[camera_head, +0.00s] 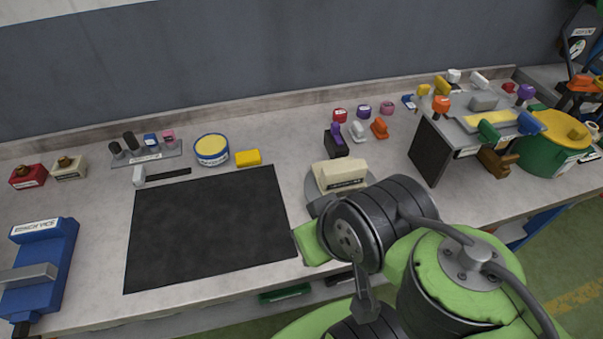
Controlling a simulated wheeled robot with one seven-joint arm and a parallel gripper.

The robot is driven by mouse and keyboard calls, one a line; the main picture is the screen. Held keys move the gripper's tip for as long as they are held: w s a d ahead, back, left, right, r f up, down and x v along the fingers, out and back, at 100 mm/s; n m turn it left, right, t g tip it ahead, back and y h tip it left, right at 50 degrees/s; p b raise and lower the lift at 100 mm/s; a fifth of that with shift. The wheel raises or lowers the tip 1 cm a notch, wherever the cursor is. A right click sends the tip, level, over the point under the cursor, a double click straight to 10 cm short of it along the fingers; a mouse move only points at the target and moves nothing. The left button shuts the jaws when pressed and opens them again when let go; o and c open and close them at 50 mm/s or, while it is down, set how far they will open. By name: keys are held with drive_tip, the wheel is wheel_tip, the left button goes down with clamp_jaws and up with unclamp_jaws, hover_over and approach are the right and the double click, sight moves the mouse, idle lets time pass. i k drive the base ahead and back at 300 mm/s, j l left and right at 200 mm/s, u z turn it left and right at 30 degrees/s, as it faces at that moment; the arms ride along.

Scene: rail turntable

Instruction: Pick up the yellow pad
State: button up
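A small yellow block (248,158), which looks like the yellow pad, lies on the grey bench just right of a round tin (211,150) with a yellow top and a blue band. It sits behind the top right corner of a black mat (210,228) and is unobstructed. My green and dark arm comes in from the lower right, over the front edge of the bench. I cannot make out my gripper's fingers. The arm is well to the right of and in front of the yellow block.
A cream block on a round plate (312,188) stands close behind my arm. A raised stand (428,152) with several coloured pieces and a green drum (545,157) are at right. A blue vise (40,262) is at left. The black mat is clear.

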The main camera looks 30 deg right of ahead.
sight(250, 157)
drive_tip(key=i+j+u, duration=0.1)
drive_tip(key=u, duration=0.3)
drive_tip(key=i+j+u, duration=0.1)
drive_tip(key=u, duration=0.3)
drive_tip(key=i+j+u, duration=0.15)
drive_tip(key=u, duration=0.25)
